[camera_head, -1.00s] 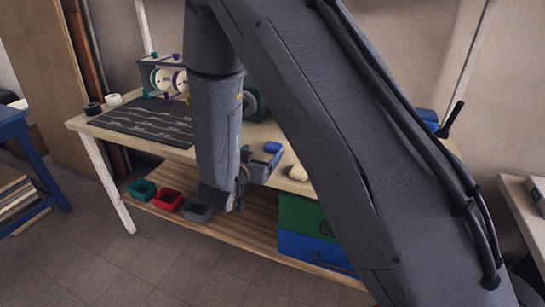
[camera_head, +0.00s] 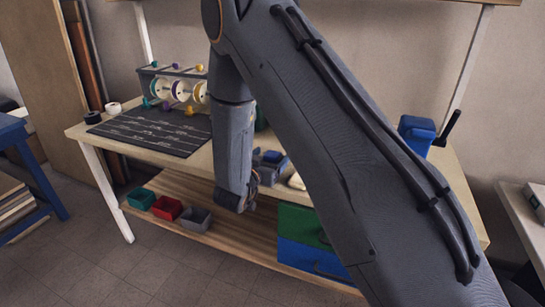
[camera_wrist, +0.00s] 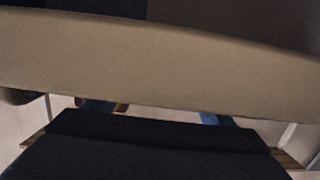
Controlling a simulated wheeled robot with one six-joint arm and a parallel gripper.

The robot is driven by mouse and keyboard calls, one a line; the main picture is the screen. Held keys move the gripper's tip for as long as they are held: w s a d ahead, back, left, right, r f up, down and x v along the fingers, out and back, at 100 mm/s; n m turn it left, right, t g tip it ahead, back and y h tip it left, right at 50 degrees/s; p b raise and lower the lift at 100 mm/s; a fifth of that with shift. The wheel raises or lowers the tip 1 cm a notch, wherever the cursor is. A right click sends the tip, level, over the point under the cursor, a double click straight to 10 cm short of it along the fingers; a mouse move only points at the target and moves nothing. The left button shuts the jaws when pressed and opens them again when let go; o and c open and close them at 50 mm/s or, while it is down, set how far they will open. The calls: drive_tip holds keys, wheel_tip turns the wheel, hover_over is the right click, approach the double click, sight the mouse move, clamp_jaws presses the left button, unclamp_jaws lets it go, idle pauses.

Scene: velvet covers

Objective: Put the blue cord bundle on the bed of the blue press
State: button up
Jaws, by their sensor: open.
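The blue cord bundle seems to be the small blue piece (camera_head: 273,156) near the table's front edge. In the wrist view, the two bluish fingertips of my gripper (camera_wrist: 154,112) show apart below the beige table edge, and no bundle can be made out there. The blue press (camera_head: 417,134) stands at the table's right end with a black lever. My arm hides its lower part, and I cannot see its bed.
The wooden table (camera_head: 85,129) holds a dark printed mat (camera_head: 155,132) and a spool rack (camera_head: 172,90). A pale item (camera_head: 296,181) lies right of my gripper. Green (camera_head: 140,199), red (camera_head: 167,208) and grey (camera_head: 195,219) bins and a green-and-blue drawer unit (camera_head: 305,255) are on the lower shelf.

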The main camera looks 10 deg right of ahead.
drive_tip(key=c, duration=1.2)
drive_tip(key=shift+r, duration=0.1)
drive_tip(key=shift+c, duration=0.2)
